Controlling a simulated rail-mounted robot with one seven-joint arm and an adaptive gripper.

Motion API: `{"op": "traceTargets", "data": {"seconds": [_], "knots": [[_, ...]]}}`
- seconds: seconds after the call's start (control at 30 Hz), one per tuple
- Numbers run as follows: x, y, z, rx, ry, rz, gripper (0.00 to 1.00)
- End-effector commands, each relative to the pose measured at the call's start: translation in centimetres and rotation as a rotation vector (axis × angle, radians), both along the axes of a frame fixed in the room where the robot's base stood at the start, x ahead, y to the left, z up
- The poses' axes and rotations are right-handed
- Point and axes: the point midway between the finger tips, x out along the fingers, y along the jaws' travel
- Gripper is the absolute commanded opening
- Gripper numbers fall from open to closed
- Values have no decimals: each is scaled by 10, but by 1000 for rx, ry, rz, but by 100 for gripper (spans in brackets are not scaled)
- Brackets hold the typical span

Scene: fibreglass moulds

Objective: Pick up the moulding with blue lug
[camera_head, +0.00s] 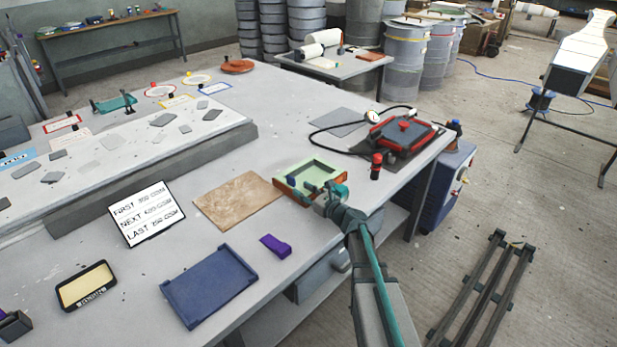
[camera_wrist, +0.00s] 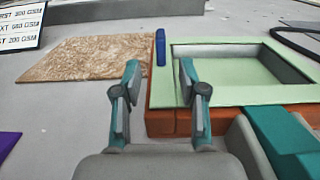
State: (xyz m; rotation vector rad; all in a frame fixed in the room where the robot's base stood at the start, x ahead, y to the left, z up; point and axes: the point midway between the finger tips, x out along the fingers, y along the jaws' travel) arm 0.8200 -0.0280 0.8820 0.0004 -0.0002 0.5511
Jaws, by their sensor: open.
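The moulding (camera_head: 318,166) is a pale green shallow tray with a raised rim, resting on an orange-brown mould (camera_head: 283,190). In the wrist view the moulding (camera_wrist: 215,93) fills the right side. Its blue lug (camera_wrist: 160,47) stands upright at the left edge of the rim. My gripper (camera_wrist: 160,74) is open and empty, with grey-and-teal fingers. In the wrist view the lug appears ahead, between the two fingertips; I cannot tell the remaining distance. In the head view my gripper (camera_head: 322,192) is at the near side of the moulding and partly hides it.
A brown fibre mat (camera_head: 238,203) lies left of the mould. A purple block (camera_head: 275,245) and a blue tray (camera_head: 210,285) lie nearer. A red-and-black clamped mould (camera_head: 404,134) with a hose and gauge stands to the right. A lettered sign (camera_head: 147,212) is left.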

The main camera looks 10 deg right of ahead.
Motion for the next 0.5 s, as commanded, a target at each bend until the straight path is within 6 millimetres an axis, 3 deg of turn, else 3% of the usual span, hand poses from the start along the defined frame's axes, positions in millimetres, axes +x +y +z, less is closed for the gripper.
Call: {"op": "traceTargets", "data": {"seconds": [0.3,0.5], "knots": [[37,19,6,0,0,1,42],[42,24,4,-1,1,0,42]]}}
